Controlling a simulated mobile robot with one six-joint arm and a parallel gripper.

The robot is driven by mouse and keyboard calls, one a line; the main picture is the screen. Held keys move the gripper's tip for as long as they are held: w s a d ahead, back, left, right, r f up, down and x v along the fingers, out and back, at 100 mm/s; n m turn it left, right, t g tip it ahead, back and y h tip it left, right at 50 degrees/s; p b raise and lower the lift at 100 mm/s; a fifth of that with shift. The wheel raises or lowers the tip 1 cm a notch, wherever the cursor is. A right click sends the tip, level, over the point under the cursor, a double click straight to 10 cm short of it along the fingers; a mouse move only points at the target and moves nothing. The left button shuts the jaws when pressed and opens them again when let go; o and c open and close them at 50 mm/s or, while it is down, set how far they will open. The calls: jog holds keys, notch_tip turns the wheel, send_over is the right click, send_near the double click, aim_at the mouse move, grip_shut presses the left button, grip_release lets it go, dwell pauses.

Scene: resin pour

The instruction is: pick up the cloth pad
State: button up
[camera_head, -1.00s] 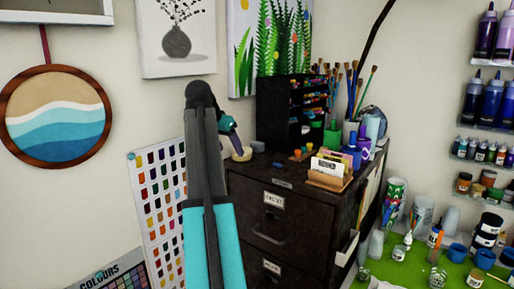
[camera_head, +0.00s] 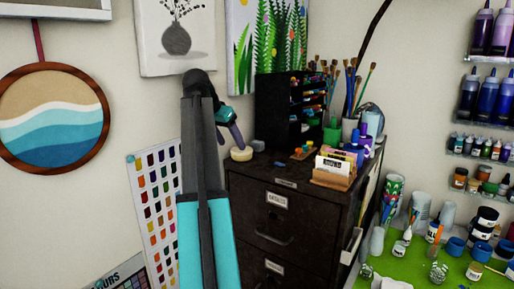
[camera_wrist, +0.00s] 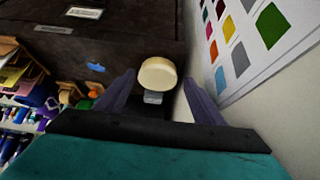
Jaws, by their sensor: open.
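A cream, round, thick pad, which looks like the cloth pad (camera_head: 241,154), lies at the left back edge of the dark cabinet's top. In the wrist view the cloth pad (camera_wrist: 157,74) shows as a pale disc between the two fingers. My gripper (camera_head: 236,141) is open and points down just above the pad in the head view. In the wrist view my gripper (camera_wrist: 158,82) has one purple finger on each side of the pad. I cannot tell whether the fingers touch it. A small grey block (camera_wrist: 153,97) shows just below the pad there.
The dark cabinet (camera_head: 255,215) bears a black marker rack (camera_head: 278,112), brush pots and a wooden card holder (camera_head: 333,180) to the right. A colour chart (camera_head: 155,210) stands close by on the left, against the wall.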

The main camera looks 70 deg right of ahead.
jog(key=p, duration=0.3)
send_near(256, 142)
notch_tip(256, 142, down, 3)
jog(key=shift+w+f, duration=0.1)
jog(key=shift+w, duration=0.05)
jog(key=shift+d+f, duration=0.1)
jog(key=shift+d, duration=0.4)
jog(key=shift+d, duration=0.1)
jog(key=shift+s+d+p, duration=0.3)
jog(key=shift+d+p, duration=0.2)
jog(key=shift+d, duration=0.05)
jog(key=shift+p+x, duration=1)
jog(key=shift+x, duration=1.5)
jog(key=c, duration=1.1)
